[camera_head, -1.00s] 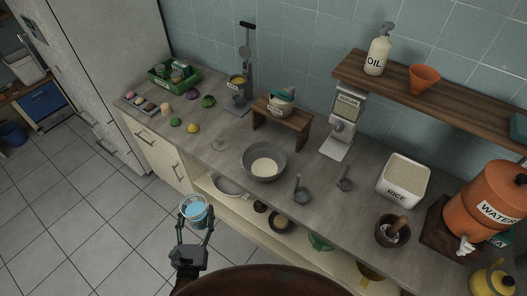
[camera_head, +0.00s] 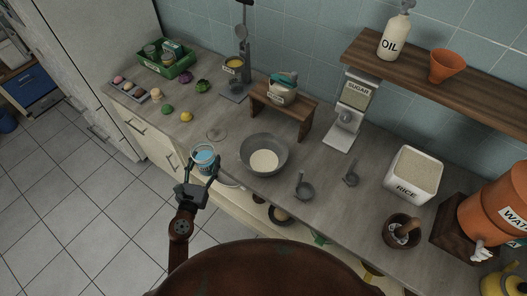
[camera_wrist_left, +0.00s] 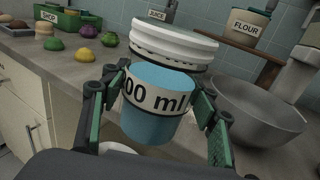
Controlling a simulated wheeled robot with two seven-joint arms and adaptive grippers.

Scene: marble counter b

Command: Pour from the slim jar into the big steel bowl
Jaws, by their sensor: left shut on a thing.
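The slim jar (camera_head: 205,158) has blue in it and a pale rim. In the left wrist view the jar (camera_wrist_left: 158,125) shows a white band reading "00 ml" and looks roughly upright. My left gripper (camera_head: 203,170) is shut around its sides; its green-padded fingers also show in the left wrist view (camera_wrist_left: 158,98). The jar is over or near the counter's front edge, left of the big steel bowl (camera_head: 245,158). The bowl stands on the counter with something whitish inside; it also shows at the right of the left wrist view (camera_wrist_left: 258,108). My right gripper is out of view.
A faint clear ring (camera_head: 216,133) lies on the counter behind the jar. A small wooden stand (camera_head: 305,122) is behind the bowl, and a small grey cup (camera_head: 304,189) is at its right. Vegetables and a green crate (camera_head: 180,68) are at the far left.

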